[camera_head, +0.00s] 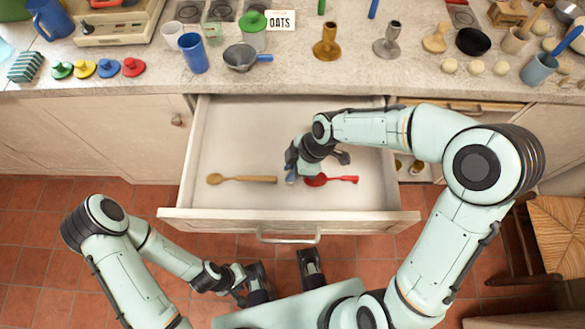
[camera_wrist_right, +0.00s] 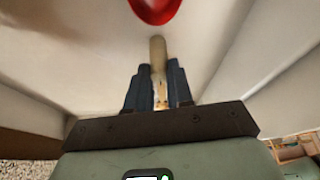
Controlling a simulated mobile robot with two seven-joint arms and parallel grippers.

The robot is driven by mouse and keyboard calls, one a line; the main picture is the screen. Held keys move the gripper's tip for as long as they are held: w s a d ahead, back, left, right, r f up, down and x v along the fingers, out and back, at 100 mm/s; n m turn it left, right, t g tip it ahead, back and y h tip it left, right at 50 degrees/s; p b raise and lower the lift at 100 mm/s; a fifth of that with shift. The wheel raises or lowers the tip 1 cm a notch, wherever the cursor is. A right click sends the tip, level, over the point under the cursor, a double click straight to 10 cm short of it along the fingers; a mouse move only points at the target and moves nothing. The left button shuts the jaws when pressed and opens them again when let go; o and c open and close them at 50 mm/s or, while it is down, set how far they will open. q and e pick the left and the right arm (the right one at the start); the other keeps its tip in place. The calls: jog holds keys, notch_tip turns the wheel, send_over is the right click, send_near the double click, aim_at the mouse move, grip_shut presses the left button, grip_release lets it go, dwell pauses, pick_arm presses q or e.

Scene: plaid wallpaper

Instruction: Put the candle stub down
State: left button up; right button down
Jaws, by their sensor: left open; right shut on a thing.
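The candle stub (camera_wrist_right: 158,52) is a pale tan cylinder between the two dark fingers of my right gripper (camera_wrist_right: 160,82) in the right wrist view. In the head view my right gripper (camera_head: 293,174) reaches down inside the open drawer (camera_head: 230,130), between a wooden spoon and a red spoon; the stub is hidden there by the gripper. I cannot tell whether the stub touches the drawer floor. My left gripper (camera_head: 243,284) is open and empty, low in front of the drawer, apart from everything.
The wooden spoon (camera_head: 240,179) lies left in the drawer and the red spoon (camera_head: 330,180) lies close to my right gripper; its bowl shows in the wrist view (camera_wrist_right: 155,8). The drawer's back is clear.

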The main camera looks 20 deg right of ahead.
jog(key=c, duration=1.4)
grip_release()
jog(key=shift+f, duration=0.15)
jog(key=o, duration=0.4)
jog(key=shift+r, duration=0.2)
jog(key=p+v, duration=0.1)
jog(key=v, duration=1.1)
jog(key=shift+p, duration=0.3)
jog(key=shift+a, duration=0.1)
